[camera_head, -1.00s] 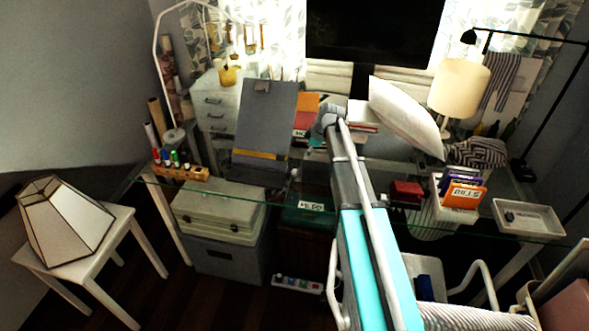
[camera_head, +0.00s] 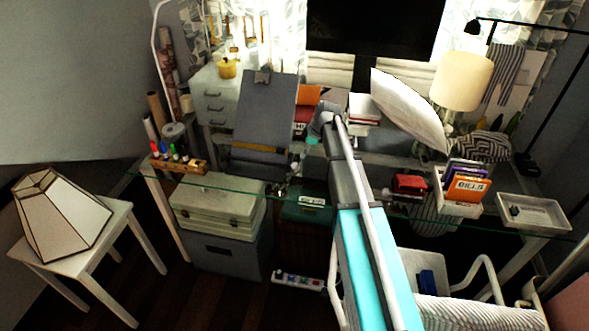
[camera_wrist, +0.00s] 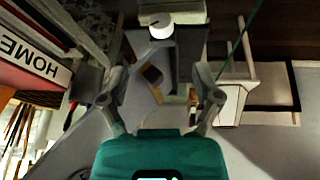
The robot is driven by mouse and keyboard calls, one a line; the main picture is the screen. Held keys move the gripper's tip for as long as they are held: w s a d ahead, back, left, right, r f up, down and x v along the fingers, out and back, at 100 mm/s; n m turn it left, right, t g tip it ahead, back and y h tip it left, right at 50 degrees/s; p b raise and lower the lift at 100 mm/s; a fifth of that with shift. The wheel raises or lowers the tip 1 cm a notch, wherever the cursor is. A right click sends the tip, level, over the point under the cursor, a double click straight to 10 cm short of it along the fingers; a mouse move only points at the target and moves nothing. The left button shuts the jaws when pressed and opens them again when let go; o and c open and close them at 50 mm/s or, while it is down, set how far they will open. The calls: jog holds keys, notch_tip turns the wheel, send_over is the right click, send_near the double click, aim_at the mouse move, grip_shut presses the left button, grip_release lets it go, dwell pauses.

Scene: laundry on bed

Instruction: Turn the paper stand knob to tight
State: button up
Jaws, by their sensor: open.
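The grey paper stand (camera_head: 263,112) leans upright on the glass desk, left of my arm, with a yellow strip across its lower part. In the wrist view its grey surface (camera_wrist: 185,55) lies ahead of my gripper. The knob's setting cannot be read.
A white round item (camera_wrist: 161,25) is near the stand's far end. A HOME binder (camera_wrist: 35,65) stands close on the left in the wrist view. Markers in a wooden holder (camera_head: 180,166) are left of the stand. A lampshade (camera_head: 62,215) sits on a white stool.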

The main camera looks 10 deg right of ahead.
aim_at(296, 164)
jog(key=shift+b+x, duration=4.45)
jog(key=shift+x, duration=0.75)
jog(key=c, duration=1)
jog(key=shift+a, duration=0.2)
grip_shut()
jog(key=shift+d, duration=0.25)
